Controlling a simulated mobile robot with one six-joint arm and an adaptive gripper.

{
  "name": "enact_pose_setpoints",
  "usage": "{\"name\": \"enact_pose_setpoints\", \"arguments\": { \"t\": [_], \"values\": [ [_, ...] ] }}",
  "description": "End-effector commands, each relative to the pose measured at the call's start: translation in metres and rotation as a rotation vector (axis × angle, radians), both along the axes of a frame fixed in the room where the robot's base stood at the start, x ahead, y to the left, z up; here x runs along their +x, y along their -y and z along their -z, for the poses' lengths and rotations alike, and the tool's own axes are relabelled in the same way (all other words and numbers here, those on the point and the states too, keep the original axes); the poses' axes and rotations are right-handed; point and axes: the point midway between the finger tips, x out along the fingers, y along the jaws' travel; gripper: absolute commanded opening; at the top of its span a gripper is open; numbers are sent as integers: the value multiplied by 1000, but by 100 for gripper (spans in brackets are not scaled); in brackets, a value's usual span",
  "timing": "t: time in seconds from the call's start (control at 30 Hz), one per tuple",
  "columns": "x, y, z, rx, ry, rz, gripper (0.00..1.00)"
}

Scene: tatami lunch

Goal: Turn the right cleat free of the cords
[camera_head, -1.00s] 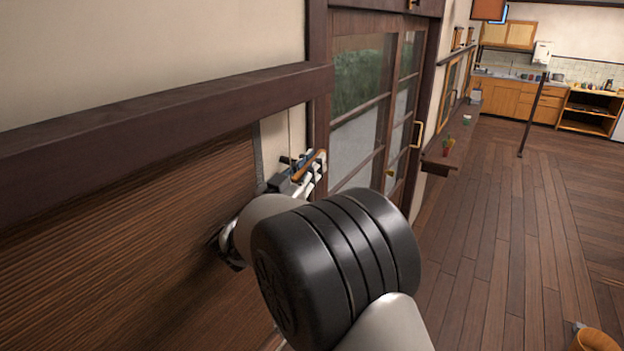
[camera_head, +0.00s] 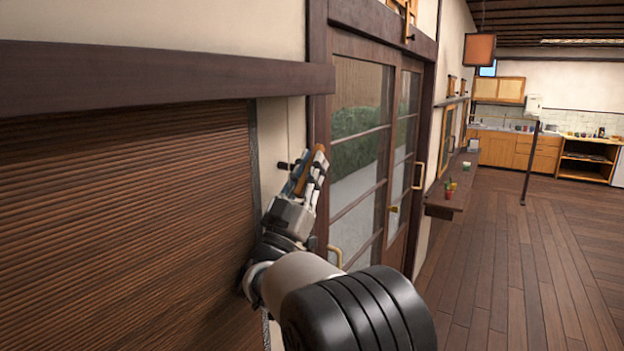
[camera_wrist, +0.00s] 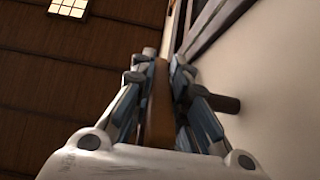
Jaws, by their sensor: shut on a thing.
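My gripper (camera_head: 310,178) is at the wall strip between the slatted blind and the glazed door. It is shut on a brown wooden bar, seemingly the right cleat (camera_head: 311,168), which stands tilted between the fingers. In the wrist view the bar (camera_wrist: 158,105) runs lengthwise between the fingers of my gripper (camera_wrist: 160,75). A short dark peg (camera_wrist: 225,103) sticks out beside the fingers near the wall. A thin pale cord (camera_head: 290,125) hangs down the wall above the gripper. Whether any cord touches the cleat is hidden.
The brown slatted blind (camera_head: 120,200) fills the left, under a dark wooden beam (camera_head: 150,78). The glazed door (camera_head: 365,150) is close on the right, with a brass handle (camera_head: 420,175). A wall shelf (camera_head: 452,190) lies farther along. The wooden floor (camera_head: 500,260) is open.

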Motion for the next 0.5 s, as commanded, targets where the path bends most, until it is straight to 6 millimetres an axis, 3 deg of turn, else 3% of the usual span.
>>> {"name": "enact_pose_setpoints", "arguments": {
  "t": [0.4,0.43,0.5],
  "values": [
    [0,0,0,-4,4,1,0],
    [0,0,0,-4,4,1,16],
    [0,0,0,-4,5,1,21]
  ]
}}
